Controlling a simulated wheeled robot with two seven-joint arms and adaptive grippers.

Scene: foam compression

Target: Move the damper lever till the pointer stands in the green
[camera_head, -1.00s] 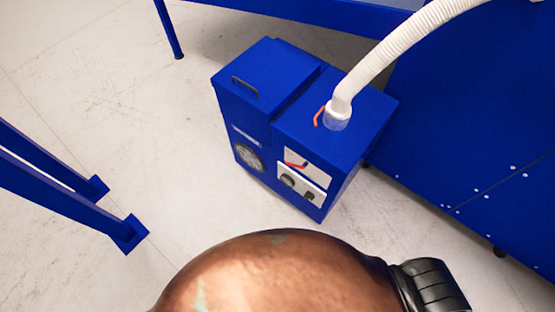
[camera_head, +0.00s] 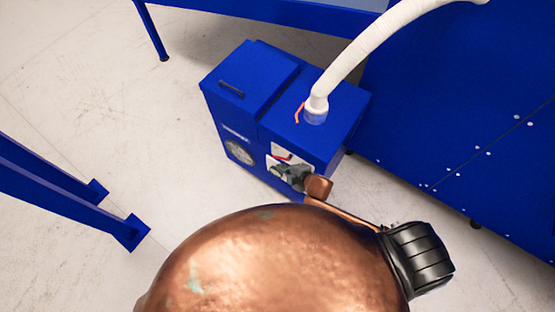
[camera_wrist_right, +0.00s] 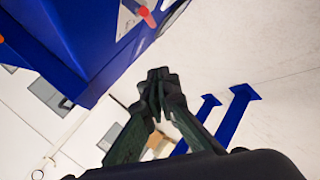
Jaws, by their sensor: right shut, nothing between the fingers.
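The blue machine (camera_head: 262,135) stands on the floor in the middle of the head view. An orange lever (camera_head: 299,112) sits on its top beside the hose collar. A small red part (camera_head: 283,157) shows on the white front panel (camera_head: 276,150); I cannot tell whether it is the pointer, and no green shows clearly. My right gripper (camera_head: 277,170) is in front of this panel, covering its lower part. In the right wrist view the fingers (camera_wrist_right: 160,76) are shut and empty, apart from a red-tipped part (camera_wrist_right: 147,15) above them. My left gripper is out of view.
A white hose (camera_head: 365,45) rises from the machine's top. A round gauge (camera_head: 240,152) is on its front left. A large blue structure (camera_head: 460,100) stands close on the right, and blue legs (camera_head: 70,195) on the left. Open floor (camera_head: 120,110) lies left of the machine.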

